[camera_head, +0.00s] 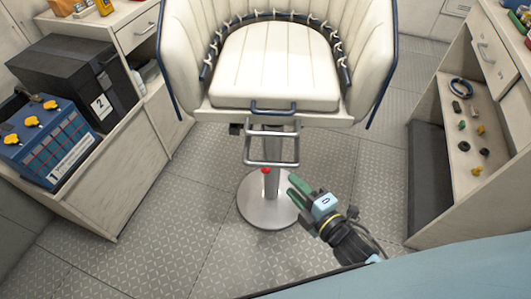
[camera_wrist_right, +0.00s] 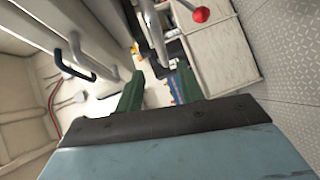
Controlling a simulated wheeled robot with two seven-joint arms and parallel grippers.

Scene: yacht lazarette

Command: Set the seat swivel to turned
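The cream seat (camera_head: 275,65) with navy trim faces me on a metal pedestal with a round base (camera_head: 252,208). A navy handle (camera_head: 273,107) is on the seat's front edge; it also shows in the right wrist view (camera_wrist_right: 72,62). A red knob (camera_head: 266,170) sits low by the pedestal and shows at the top of the right wrist view (camera_wrist_right: 201,15). My right gripper (camera_head: 296,188) is in front of the pedestal, below the footrest and just right of the red knob. Its green fingers (camera_wrist_right: 158,88) are apart with nothing held. My left gripper is not in view.
A metal footrest (camera_head: 272,160) hangs below the seat front. On the left, a bench holds a blue battery (camera_head: 50,145) and a black box (camera_head: 85,85). On the right, a shelf unit (camera_head: 465,200) holds small parts. The patterned floor (camera_head: 170,225) between is clear.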

